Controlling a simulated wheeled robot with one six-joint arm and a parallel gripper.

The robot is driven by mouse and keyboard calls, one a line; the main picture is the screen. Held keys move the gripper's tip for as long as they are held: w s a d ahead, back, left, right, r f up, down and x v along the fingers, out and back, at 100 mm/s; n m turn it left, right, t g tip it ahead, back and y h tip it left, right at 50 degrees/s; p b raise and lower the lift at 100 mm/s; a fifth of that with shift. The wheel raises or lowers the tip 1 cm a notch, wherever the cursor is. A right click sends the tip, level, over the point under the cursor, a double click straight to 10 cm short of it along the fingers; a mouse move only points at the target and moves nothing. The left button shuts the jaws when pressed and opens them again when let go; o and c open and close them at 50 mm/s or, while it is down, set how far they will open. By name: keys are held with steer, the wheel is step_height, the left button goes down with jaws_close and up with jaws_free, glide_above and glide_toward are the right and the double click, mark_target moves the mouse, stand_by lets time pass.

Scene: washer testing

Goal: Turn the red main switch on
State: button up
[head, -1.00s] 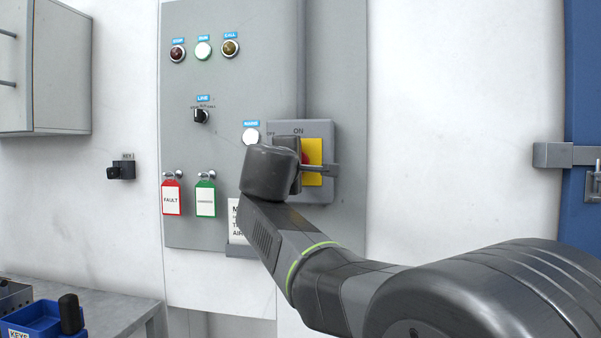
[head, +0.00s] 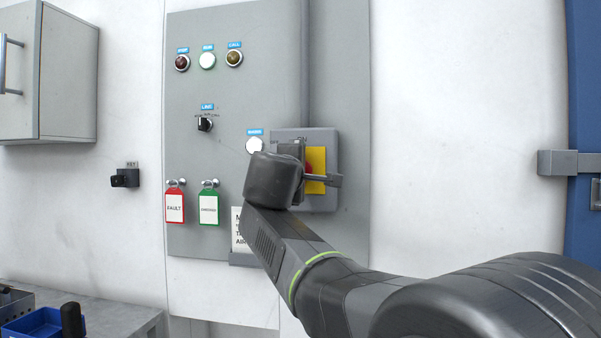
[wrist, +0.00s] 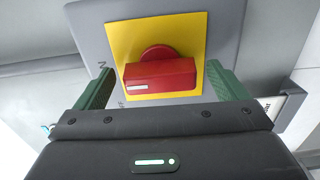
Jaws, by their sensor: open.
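The red main switch (wrist: 160,75) is a red rotary handle on a yellow plate (wrist: 187,35), fixed to a grey box (wrist: 90,22). In the wrist view its handle lies across the picture, with a white mark near its left end. In the head view the switch box (head: 325,200) is on the right of the panel, and my arm hides most of the red handle. My gripper (wrist: 158,88) is open, with one green finger on each side of the handle. Gaps show between the fingers and the handle; whether the tips reach its depth I cannot tell.
The grey panel (head: 240,105) also carries lamps, a small black selector (head: 205,124), a red-edged tag (head: 175,207) and a green-edged tag (head: 209,209). A blue bin (head: 35,322) stands on the table at lower left.

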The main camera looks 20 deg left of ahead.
steer(key=v, duration=1.4)
steer(key=shift+w, duration=0.2)
steer(key=x, duration=1.3)
steer(key=shift+w, duration=0.3)
steer(key=shift+a, duration=0.1)
